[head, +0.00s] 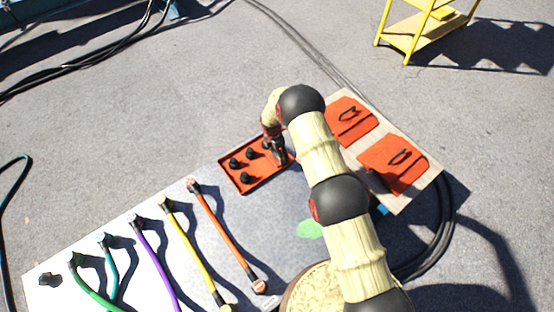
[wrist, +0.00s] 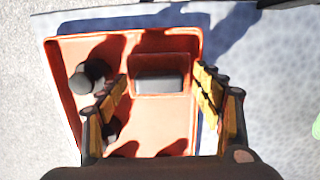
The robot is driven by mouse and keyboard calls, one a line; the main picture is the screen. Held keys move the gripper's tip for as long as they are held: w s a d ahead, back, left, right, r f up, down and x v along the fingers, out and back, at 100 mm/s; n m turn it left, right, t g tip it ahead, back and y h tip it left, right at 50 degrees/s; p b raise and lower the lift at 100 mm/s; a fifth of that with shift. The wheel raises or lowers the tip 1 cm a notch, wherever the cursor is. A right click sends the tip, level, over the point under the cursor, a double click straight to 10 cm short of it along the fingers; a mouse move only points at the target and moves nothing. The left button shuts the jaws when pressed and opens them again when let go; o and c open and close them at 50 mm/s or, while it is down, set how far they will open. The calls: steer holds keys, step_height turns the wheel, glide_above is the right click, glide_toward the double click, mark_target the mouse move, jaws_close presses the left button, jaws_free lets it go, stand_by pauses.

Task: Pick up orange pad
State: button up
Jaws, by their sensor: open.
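Two flat orange pads lie on a light wooden board (head: 398,205) at the right end of the table, each with a black loop on top. One orange pad (head: 335,125) is farther back, the other orange pad (head: 385,178) nearer. My gripper (head: 277,152) is left of both pads, above the right end of a shallow orange tray (head: 246,188). In the wrist view my open gripper (wrist: 161,82) has its fingers apart over the tray (wrist: 62,90), around an orange-rimmed recess with a dark grey inside (wrist: 159,83). Neither pad shows in the wrist view.
Black knobs (head: 248,154) stand in the tray; one knob (wrist: 88,76) shows left of my fingers. Several coloured cables, including an orange cable (head: 226,236), lie along the table. A yellow step stand (head: 425,25) is at the back right. My arm crosses the table's middle.

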steer(key=shift+c, duration=1.4)
steer(key=c, duration=1)
steer(key=shift+r+p, duration=0.45)
steer(key=shift+r, duration=0.15)
step_height(320, 180, up, 2)
steer(key=shift+w+r+p, duration=0.1)
steer(key=shift+r+p, duration=0.1)
steer(key=shift+p, duration=0.45)
steer(key=s+a+r+p, duration=0.1)
steer(key=s+r, duration=0.2)
steer(key=s, duration=0.1)
steer(key=s+a+r+p, duration=0.2)
steer(key=s+r, duration=0.1)
steer(key=s, duration=0.2)
steer(key=s+a+r+p, duration=0.1)
steer(key=s+r, duration=0.2)
steer(key=s, duration=0.1)
steer(key=shift+s+a+r+p, duration=0.15)
steer(key=shift+a+r+p, duration=0.1)
steer(key=shift+a+p, duration=0.15)
steer(key=shift+d, duration=0.1)
